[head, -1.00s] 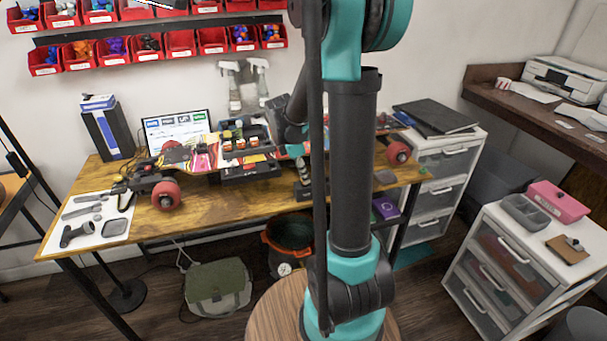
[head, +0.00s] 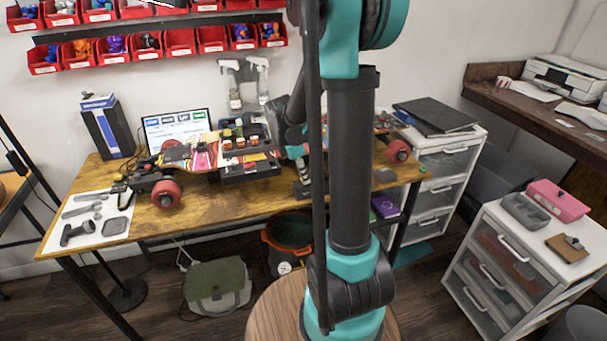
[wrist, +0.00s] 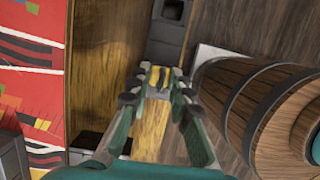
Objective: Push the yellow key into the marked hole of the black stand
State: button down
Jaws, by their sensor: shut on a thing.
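In the wrist view my gripper (wrist: 160,80) is shut on the yellow key (wrist: 155,76), a small yellow piece between the fingertips. The black stand (wrist: 168,30) is ahead of the fingertips at the top of the wrist view, with a dark square opening in its top face. The key appears apart from that opening; its height above the stand is hard to judge. In the head view the stand (head: 303,189) is at the table's front edge, partly behind my arm. My gripper is mostly hidden there, and the key cannot be made out.
The wooden table (head: 225,205) carries a skateboard (head: 190,157) on red wheels, a black tray (head: 250,169) and a laptop (head: 177,132). In the wrist view a wooden barrel-like object (wrist: 240,105) is close on the right. A bucket (head: 287,238) stands below the table.

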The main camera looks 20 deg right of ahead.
dwell(0.3)
jog(key=c, duration=1)
grip_release()
jog(key=shift+r, duration=0.25)
jog(key=shift+r, duration=0.3)
jog(key=shift+r, duration=0.95)
jog(key=shift+r, duration=2.95)
